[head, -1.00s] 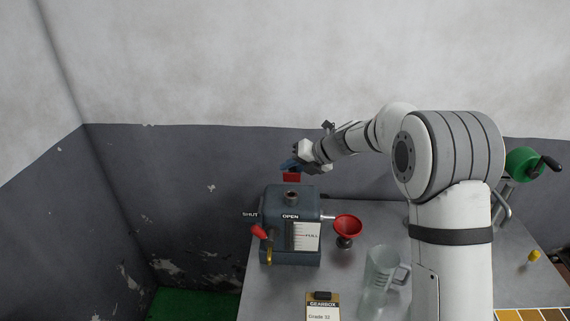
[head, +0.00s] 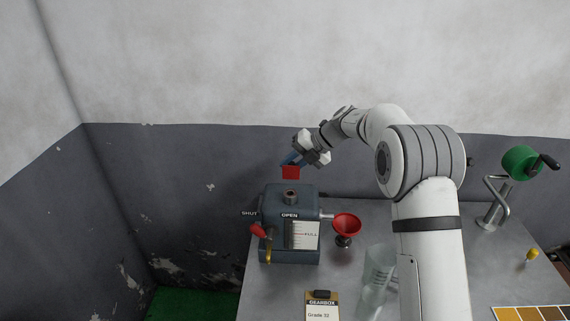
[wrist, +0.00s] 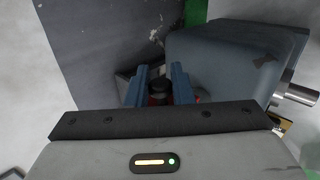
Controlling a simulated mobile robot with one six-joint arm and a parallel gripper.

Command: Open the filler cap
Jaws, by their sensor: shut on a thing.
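The filler cap (head: 290,173) is red and sits in my gripper (head: 291,162), just above the blue-grey gearbox housing (head: 275,222). The open filler neck (head: 291,194), a round hole with a brownish rim, shows on top of the housing, apart from the cap. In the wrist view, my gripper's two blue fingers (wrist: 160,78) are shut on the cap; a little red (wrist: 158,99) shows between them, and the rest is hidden. The housing (wrist: 235,60) fills the right of that view.
A red funnel (head: 347,226), a clear jug (head: 378,275) and a clipboard (head: 322,305) are on the grey bench.

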